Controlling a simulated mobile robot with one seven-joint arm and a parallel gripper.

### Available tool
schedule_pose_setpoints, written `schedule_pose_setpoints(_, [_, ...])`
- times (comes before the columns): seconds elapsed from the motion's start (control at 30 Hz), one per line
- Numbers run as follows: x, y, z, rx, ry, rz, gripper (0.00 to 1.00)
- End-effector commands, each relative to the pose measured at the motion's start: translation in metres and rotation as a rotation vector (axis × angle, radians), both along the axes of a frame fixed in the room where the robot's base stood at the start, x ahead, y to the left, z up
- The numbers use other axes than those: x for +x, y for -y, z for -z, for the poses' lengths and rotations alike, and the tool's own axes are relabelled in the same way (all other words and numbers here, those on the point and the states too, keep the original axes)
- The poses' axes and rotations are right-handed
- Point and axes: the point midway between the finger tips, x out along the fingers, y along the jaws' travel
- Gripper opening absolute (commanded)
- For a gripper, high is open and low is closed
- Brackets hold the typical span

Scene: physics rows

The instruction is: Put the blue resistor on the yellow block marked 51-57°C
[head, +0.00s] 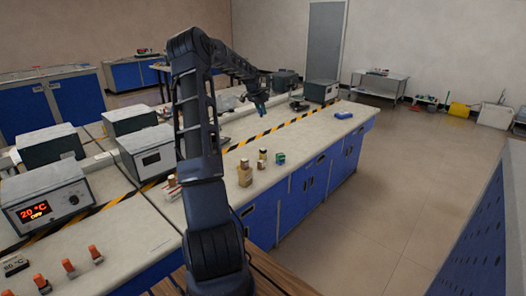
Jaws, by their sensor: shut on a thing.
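My gripper (260,107) is at the end of my outstretched arm, above the far part of the long bench. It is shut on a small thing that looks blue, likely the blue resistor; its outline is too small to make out. A yellowish block (245,177) stands on the bench to the right of my arm's lower links, with a small darker piece on top. A smaller, similar block (262,161) stands just behind it, and a green block (280,159) to its right. Any markings on these blocks are too small to read. My gripper is beyond the blocks and well apart from them.
A heater box (45,203) showing 20 °C and several grey instrument boxes stand along the striped tape. Several orange-topped pieces (68,267) stand at the front left. A flat blue item (343,115) lies at the bench's far right. Open floor (380,200) lies to the right.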

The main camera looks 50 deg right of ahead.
Motion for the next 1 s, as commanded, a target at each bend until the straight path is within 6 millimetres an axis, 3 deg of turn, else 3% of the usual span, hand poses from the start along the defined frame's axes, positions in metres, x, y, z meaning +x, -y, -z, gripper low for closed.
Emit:
schedule_pose_setpoints(0.17, [-0.005,0.009,0.003,0.002,0.0,0.006,0.03])
schedule_pose_setpoints(0.27, [-0.005,0.009,0.016,0.004,-0.001,0.006,0.03])
schedule_pose_setpoints(0.8, [-0.006,0.009,0.131,0.003,0.0,0.007,0.03])
schedule_pose_setpoints(1.0, [-0.005,0.01,0.153,0.001,0.002,0.007,0.03])
